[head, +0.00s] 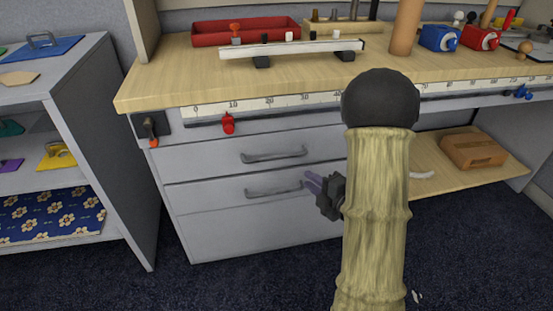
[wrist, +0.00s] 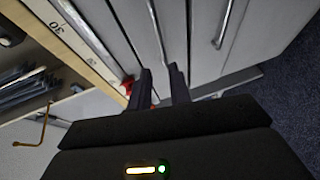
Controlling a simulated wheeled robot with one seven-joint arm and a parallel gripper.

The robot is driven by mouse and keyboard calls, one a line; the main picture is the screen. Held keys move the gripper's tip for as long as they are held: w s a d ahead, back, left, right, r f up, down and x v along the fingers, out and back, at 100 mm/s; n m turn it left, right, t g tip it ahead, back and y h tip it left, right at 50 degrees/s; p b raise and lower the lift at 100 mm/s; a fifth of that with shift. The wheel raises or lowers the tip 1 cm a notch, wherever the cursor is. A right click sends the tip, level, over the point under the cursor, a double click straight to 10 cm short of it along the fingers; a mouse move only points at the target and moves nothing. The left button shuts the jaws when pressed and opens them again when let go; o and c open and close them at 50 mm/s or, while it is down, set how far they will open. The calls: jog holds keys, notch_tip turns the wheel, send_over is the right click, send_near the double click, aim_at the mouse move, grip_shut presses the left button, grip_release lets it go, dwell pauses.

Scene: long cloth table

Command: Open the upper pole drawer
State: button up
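The upper drawer (head: 225,160) is a grey front under the tabletop ruler, with a bar handle (head: 273,155). It looks shut. A second drawer (head: 215,192) with a similar handle (head: 273,191) is below it and also looks shut. My gripper (head: 309,182) appears near the right end of the lower handle in the head view, in front of the drawers. In the wrist view my gripper (wrist: 159,68) is open, with a gap between its fingers. The upper handle (wrist: 155,22) lies in line with that gap, beyond the fingertips. Contact is not visible.
The wooden tabletop (head: 175,72) overhangs the drawers and carries a red tray (head: 210,38) and tools. A red clamp (head: 228,123) sits on the ruler edge. Grey shelves (head: 90,110) stand at left. A brown box (head: 472,150) lies on the low shelf at right.

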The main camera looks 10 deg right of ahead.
aim_at(276, 158)
jog(key=b+x, duration=0.3)
jog(key=x, duration=1.4)
jog(key=shift+f, duration=0.1)
jog(key=shift+c, duration=0.4)
grip_shut()
